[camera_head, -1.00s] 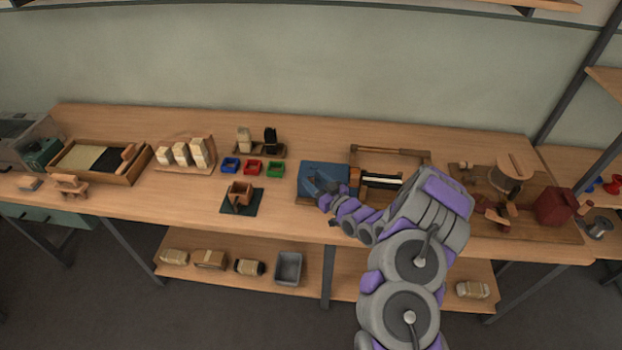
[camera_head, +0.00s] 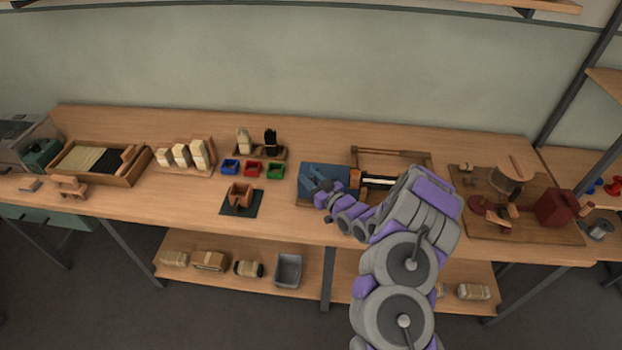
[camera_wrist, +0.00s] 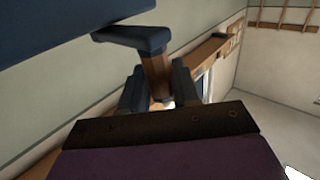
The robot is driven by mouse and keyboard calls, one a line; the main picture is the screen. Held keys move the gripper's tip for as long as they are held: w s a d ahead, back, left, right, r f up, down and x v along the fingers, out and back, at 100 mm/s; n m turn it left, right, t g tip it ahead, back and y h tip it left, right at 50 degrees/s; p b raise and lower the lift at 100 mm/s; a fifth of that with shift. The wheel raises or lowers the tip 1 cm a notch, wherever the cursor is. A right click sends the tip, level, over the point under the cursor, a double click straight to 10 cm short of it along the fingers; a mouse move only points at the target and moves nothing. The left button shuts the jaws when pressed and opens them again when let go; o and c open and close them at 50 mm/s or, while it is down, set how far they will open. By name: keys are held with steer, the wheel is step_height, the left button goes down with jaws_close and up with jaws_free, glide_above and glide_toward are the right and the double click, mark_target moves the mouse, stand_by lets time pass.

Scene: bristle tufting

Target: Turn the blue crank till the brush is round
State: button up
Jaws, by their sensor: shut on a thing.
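The blue crank (camera_wrist: 130,38) shows in the wrist view, with a brown wooden handle hanging from its arm. My gripper (camera_wrist: 160,88) is shut on that handle (camera_wrist: 154,70), one dark finger on each side. In the head view my gripper (camera_head: 322,192) is at the front of the blue machine (camera_head: 312,172) and covers much of the crank. Beside the machine, to the right, is a white and black brush (camera_head: 378,181) in a wooden frame. My arm partly hides it, so I cannot tell how round it is.
Red, blue and green bins (camera_head: 253,168) and a brown block on a dark mat (camera_head: 241,197) stand left of the machine. A wooden board (camera_head: 545,228) with a red box (camera_head: 555,207) lies to the right. The bench front between mat and machine is clear.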

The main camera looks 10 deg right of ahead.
jaws_close()
steer(key=shift+d, duration=0.2)
